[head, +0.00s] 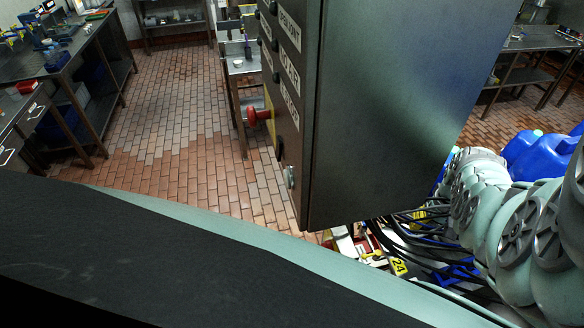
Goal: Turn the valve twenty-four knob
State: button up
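A yellow tag reading 24 (398,267) shows at the lower middle right of the head view, low down below the cabinet's bottom edge. Black and blue cables or hoses (440,262) crowd to its right. Small white, red and yellow parts (352,243) lie to its left, partly hidden by the cabinet and by the dark surface in front. I cannot make out which part is the valve twenty-four knob. My gripper is not in view.
Pale green rounded bodies with grey discs (525,222) fill the right. Blue jugs (540,152) stand behind. Tiled floor (170,135) is clear at left, between metal tables.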

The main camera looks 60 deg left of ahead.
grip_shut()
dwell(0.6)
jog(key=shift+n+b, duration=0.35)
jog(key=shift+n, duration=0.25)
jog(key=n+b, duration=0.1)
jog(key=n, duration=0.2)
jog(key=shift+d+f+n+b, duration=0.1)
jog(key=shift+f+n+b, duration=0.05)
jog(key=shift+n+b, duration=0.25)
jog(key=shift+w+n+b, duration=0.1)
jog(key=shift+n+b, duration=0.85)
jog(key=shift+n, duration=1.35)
